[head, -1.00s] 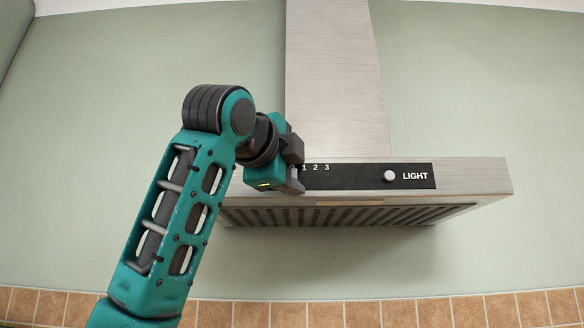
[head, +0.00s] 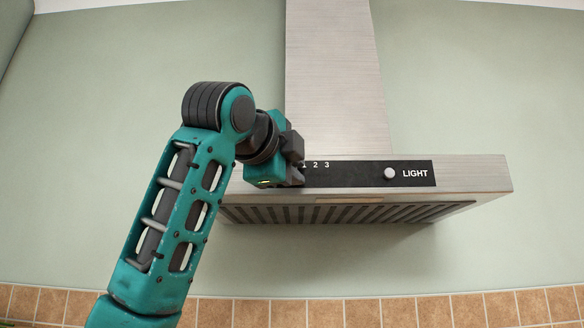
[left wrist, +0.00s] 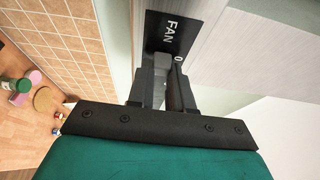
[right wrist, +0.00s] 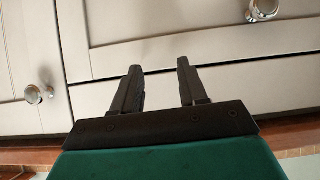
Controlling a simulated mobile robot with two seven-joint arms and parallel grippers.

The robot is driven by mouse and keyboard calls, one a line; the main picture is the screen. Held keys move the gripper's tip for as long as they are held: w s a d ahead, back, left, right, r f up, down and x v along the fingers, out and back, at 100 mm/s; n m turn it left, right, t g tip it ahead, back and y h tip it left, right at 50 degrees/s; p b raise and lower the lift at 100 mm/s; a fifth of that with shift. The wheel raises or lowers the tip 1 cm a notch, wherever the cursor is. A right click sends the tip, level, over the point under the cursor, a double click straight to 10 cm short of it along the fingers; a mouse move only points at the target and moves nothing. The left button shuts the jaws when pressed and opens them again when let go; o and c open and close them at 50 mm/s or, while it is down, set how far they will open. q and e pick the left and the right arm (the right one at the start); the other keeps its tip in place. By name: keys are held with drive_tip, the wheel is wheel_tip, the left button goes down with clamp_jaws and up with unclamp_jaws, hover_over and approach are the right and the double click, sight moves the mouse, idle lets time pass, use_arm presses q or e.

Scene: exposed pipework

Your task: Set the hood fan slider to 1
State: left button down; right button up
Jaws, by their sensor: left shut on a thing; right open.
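The range hood's black control panel (head: 355,174) shows the numbers 1, 2 and 3, a round LIGHT button (head: 390,173) and the word LIGHT. My left gripper (head: 297,163) is at the panel's left end and covers the FAN label and the 0 in the head view. In the left wrist view the FAN label (left wrist: 168,34) and the 0 show just beyond the fingertips. The fingers are shut on the small grey fan slider knob (left wrist: 163,62), beside the 0; the fingers partly hide it. My right gripper (right wrist: 160,68) is open and empty.
The steel hood (head: 475,172) has a slatted underside and a chimney (head: 335,75) above. The panel is clear right of my left gripper. Drawer fronts with round metal knobs (right wrist: 262,9) are in front of my right gripper. Brown wall tiles (head: 410,312) run below.

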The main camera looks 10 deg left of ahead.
use_arm(q)
drive_tip(key=shift+d, duration=0.1)
drive_tip(key=shift+w+d, duration=0.25)
drive_tip(key=shift+d, duration=0.75)
drive_tip(key=c, duration=1)
unclamp_jaws()
drive_tip(key=shift+a, duration=0.1)
drive_tip(key=shift+s, duration=0.1)
drive_tip(key=shift+s+a, duration=0.1)
drive_tip(key=shift+s, duration=0.4)
drive_tip(key=s+a+b, duration=0.2)
drive_tip(key=s+b, duration=0.1)
drive_tip(key=s, duration=0.8)
drive_tip(key=shift+s+a, duration=0.15)
drive_tip(key=shift+s, duration=0.2)
